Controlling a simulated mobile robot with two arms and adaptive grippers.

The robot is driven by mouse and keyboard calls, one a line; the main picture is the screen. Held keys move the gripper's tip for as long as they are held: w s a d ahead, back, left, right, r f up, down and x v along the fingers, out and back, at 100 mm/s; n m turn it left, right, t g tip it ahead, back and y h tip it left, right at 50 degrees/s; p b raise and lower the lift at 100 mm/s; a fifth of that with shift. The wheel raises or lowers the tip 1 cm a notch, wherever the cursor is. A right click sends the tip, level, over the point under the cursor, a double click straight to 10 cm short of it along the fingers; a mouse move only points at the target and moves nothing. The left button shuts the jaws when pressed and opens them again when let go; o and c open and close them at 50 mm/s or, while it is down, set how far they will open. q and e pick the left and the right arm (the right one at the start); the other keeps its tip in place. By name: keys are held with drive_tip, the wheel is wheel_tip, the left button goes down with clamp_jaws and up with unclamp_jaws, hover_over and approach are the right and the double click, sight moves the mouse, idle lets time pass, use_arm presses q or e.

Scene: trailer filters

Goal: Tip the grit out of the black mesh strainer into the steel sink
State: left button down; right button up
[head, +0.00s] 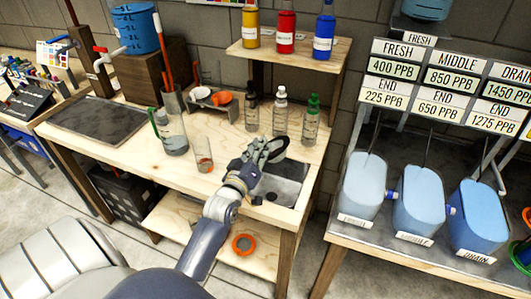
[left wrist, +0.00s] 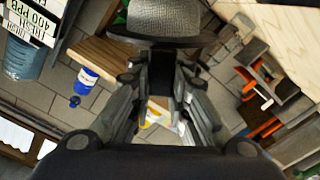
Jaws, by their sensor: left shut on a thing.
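My left gripper (head: 260,160) is shut on the black mesh strainer (head: 276,148) and holds it above the steel sink (head: 287,190). The strainer's dark rim shows as a tilted loop in the head view; its inside and any grit are too small to make out. In the left wrist view the gripper (left wrist: 165,88) has its fingers around the strainer's handle side, and the grey mesh bowl (left wrist: 165,17) shows beyond them at the top edge. My right gripper is not in view.
A jug (head: 172,135) and a small cup (head: 203,155) stand left of the sink on the wooden bench (head: 130,125). Several squeeze bottles (head: 280,112) stand close behind it. A shelf (head: 290,55) overhangs the back. Blue tanks (head: 418,195) stand on the right table.

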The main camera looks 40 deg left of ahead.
use_arm(q)
drive_tip(key=f+n+b, duration=0.1)
drive_tip(key=n, duration=0.4)
drive_tip(key=a+f+n+b, duration=0.1)
drive_tip(key=f+n, duration=0.1)
drive_tip(key=n, duration=0.3)
drive_tip(key=f+n+b, duration=0.1)
drive_tip(key=n, duration=0.4)
drive_tip(key=shift+s+a+f+n, duration=0.1)
drive_tip(key=shift+a+f+n, duration=0.1)
drive_tip(key=shift+n, duration=0.1)
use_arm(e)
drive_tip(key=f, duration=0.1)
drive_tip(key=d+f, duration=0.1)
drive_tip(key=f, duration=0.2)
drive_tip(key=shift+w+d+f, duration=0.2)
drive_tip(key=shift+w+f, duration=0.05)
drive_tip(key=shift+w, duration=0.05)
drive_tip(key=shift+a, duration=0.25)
